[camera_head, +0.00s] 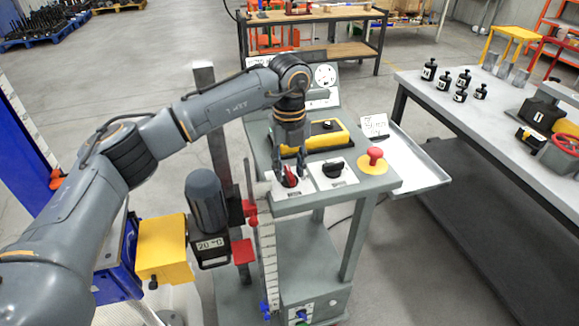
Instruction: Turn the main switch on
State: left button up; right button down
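A red rotary switch (290,179) sits on a white plate at the front left of the grey control stand (375,186). My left gripper (291,170) points down over this red switch, with its fingers apart on either side of it. I see no clear grip on the switch, and the fingers partly cover it. Beside it to the right is a black rotary knob (333,168) on its own white plate. A red mushroom button (375,156) on a yellow base is further right. My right gripper is out of view.
A yellow-and-black device (322,136) lies on the stand behind the switches. A side tray (425,170) juts out right. A motor (206,200) and yellow block (162,248) stand left. A workbench (500,120) with black weights is at right.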

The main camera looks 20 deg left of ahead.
aim_at(289, 171)
pick_arm(q)
notch_tip(289, 171, up, 12)
dwell(0.6)
